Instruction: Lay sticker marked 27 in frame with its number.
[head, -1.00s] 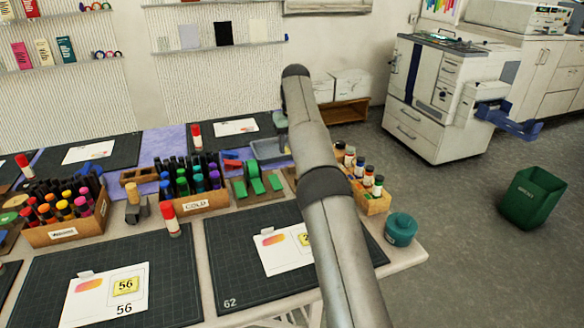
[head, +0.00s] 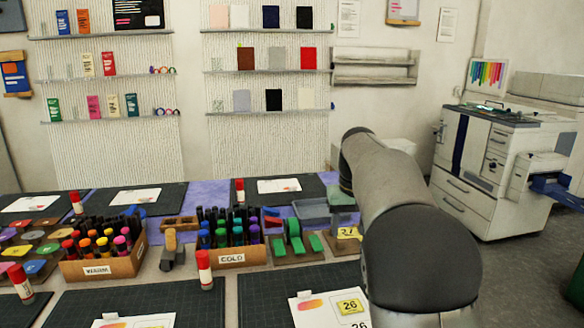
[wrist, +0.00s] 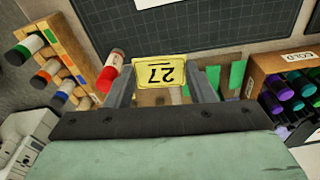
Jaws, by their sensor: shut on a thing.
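My gripper (wrist: 160,82) is shut on a small yellow sticker marked 27 (wrist: 159,72), held between its fingertips. The number reads upside down in the wrist view. I cannot make out a frame numbered 27. A white card (head: 305,316) on the near mat carries a yellow sticker marked 26, with 26 printed below. In the wrist view only the edge of a white card (wrist: 150,3) shows on a dark mat.
In the wrist view a glue stick (wrist: 110,72) stands close by the left finger, with a bottle rack (wrist: 60,60) beyond.

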